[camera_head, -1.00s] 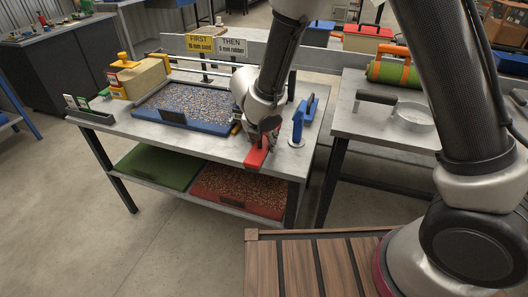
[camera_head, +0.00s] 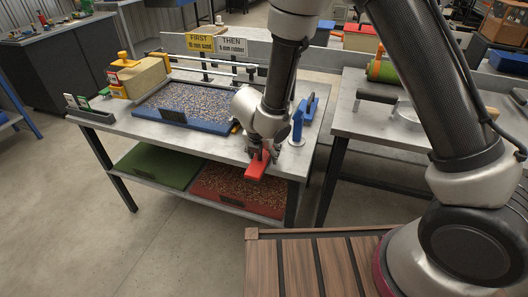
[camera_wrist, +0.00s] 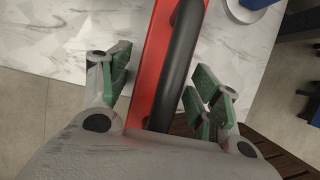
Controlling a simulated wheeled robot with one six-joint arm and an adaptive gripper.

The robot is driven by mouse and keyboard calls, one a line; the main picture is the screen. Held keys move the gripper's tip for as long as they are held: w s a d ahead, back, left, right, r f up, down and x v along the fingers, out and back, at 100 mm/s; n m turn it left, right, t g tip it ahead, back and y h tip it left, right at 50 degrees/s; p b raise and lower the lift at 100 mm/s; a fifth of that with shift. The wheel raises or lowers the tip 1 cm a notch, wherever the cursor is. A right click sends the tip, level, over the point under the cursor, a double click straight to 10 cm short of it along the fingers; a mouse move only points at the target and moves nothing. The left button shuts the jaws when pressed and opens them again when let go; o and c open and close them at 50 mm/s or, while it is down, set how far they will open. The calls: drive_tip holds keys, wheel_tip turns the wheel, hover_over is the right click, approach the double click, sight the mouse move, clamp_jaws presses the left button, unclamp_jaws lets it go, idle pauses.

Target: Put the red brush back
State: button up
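The red brush (camera_head: 257,166) lies at the front edge of the near table, its near end reaching past the edge. My gripper (camera_head: 262,153) is right over it. In the wrist view the brush (camera_wrist: 150,75) runs between my fingers, with its black handle (camera_wrist: 180,55) facing me. My gripper (camera_wrist: 163,82) is open: its green pads stand on either side of the handle. A strip of table shows between the left pad and the brush. The right pad looks close to the handle; I cannot tell if it touches. The brush's underside is hidden.
Green (camera_head: 155,166) and red (camera_head: 225,185) trays fill the shelf below. A second table (camera_head: 385,122) stands at right.

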drive_tip(key=v, duration=1.2)
drive_tip(key=shift+r, duration=0.2)
drive_tip(key=s+d+r+m, duration=0.1)
drive_tip(key=d+r+m, duration=0.7)
drive_tip(key=d, duration=0.5)
drive_tip(key=s+d+r+m, duration=0.1)
drive_tip(key=d+r+m, duration=0.75)
drive_tip(key=d, duration=0.45)
drive_tip(key=s+d+r+m, duration=0.2)
drive_tip(key=s+d+m, duration=0.3)
drive_tip(key=s+m, duration=0.2)
drive_tip(key=s+d+r+m+y, duration=0.1)
drive_tip(key=s+d+r+m, duration=0.1)
drive_tip(key=s+d+m, duration=0.4)
drive_tip(key=s+m, duration=0.2)
drive_tip(key=s, duration=0.1)
drive_tip(key=shift+s+r+y, duration=0.3)
drive_tip(key=shift+s, duration=0.05)
drive_tip(key=shift+m, duration=0.25)
